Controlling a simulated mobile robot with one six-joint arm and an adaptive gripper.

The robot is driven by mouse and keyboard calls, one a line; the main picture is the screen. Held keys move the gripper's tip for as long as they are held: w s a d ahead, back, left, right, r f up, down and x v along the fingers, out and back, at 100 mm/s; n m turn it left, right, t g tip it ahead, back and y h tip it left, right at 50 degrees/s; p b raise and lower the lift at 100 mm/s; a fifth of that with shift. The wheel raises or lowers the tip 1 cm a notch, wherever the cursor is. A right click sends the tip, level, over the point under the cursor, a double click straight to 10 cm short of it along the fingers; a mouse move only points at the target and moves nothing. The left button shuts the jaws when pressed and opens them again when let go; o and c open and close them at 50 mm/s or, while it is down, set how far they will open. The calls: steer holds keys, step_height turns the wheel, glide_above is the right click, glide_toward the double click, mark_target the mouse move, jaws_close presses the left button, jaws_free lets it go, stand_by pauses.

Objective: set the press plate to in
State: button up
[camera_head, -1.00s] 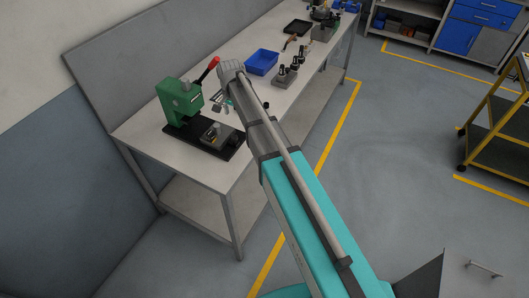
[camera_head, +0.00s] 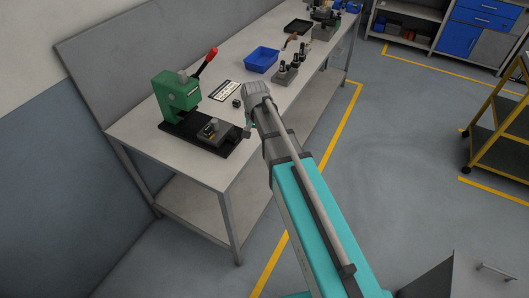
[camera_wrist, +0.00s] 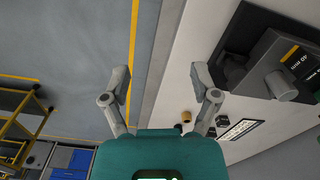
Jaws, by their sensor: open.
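The green press (camera_head: 178,95) with its red lever (camera_head: 208,62) stands at the near end of the bench on a long black base (camera_head: 225,146). A grey block with a yellow mark (camera_head: 210,130), which looks like the press plate, sits on the base in front of the press body. In the wrist view a grey block with a round knob (camera_wrist: 281,86) shows at upper right, beside the right finger. My gripper (camera_wrist: 160,75) is open and empty, its fingers over the bench edge and floor. In the head view it is mostly hidden by my arm, right of the base.
A label card (camera_head: 227,90) and a small dark part (camera_head: 236,103) lie behind the base. A blue bin (camera_head: 262,60) and a stand with several dark-topped parts (camera_head: 286,75) are farther along the bench (camera_head: 180,150).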

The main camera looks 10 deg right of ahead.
steer(key=shift+n, duration=0.6)
steer(key=shift+s+d+f+b, duration=0.4)
steer(key=shift+s+f, duration=0.1)
steer(key=shift+s, duration=0.15)
steer(key=shift+s+d+f+b, duration=0.4)
steer(key=shift+s+d+f, duration=0.05)
steer(key=shift+s, duration=0.25)
steer(key=shift+s+d+f+b, duration=0.4)
steer(key=shift+s+f, duration=0.1)
steer(key=shift+s, duration=0.15)
step_height(320, 180, up, 10)
steer(key=r+n+p, duration=0.1)
steer(key=n+p, duration=1)
steer(key=n, duration=0.3)
glide_above(233, 132)
steer(key=shift+a+f, duration=0.1)
steer(key=shift+f, duration=0.2)
steer(key=shift+f+b, duration=0.1)
steer(key=shift+b, duration=0.3)
step_height(233, 132, down, 14)
steer(key=b, duration=1.3)
steer(key=shift+r, duration=0.2)
steer(key=shift+b, duration=0.3)
steer(key=shift+s, duration=0.1)
